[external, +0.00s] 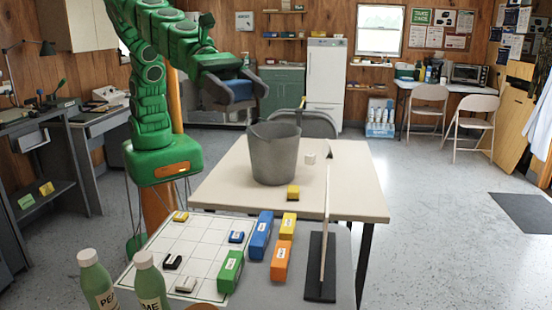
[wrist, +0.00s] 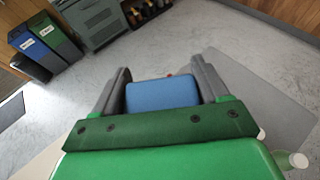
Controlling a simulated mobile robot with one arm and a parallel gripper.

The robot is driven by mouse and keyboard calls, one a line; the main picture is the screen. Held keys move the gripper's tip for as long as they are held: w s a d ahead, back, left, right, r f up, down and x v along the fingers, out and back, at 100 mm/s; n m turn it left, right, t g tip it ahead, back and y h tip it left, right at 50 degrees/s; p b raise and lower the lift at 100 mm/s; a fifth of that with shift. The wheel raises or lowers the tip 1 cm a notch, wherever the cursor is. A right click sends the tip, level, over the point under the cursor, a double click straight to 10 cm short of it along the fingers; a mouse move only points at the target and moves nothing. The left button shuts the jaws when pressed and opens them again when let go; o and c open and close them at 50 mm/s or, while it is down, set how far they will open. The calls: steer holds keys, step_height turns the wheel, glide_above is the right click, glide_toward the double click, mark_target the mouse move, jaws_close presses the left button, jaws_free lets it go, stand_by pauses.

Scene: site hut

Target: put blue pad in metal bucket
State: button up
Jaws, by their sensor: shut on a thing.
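My gripper (external: 240,97) is in the air, up and to the left of the metal bucket in the external view. It is shut on a blue pad (external: 222,90); in the wrist view the blue pad (wrist: 162,93) sits between the two grey fingers. The grey metal bucket (external: 274,155) stands upright on the cream table; its inside is mostly hidden. The bucket does not show in the wrist view.
In front are a white grid (external: 205,245), coloured blocks and two green bottles (external: 150,280). A chair stands behind the bucket.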

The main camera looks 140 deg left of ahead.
steer(key=s+d+n+y, duration=0.2)
steer(key=s+y, duration=0.1)
steer(key=s, duration=0.2)
steer(key=n+g+y, duration=0.4)
steer(key=n, duration=0.1)
glide_above(201, 251)
steer(key=f, duration=0.1)
step_height(201, 251, down, 42)
steer(key=shift+s+f, duration=0.1)
steer(key=shift+f, duration=0.05)
stand_by(0.6)
steer(key=shift+f, duration=0.1)
steer(key=o, duration=1.1)
steer(key=shift+c, duration=0.2)
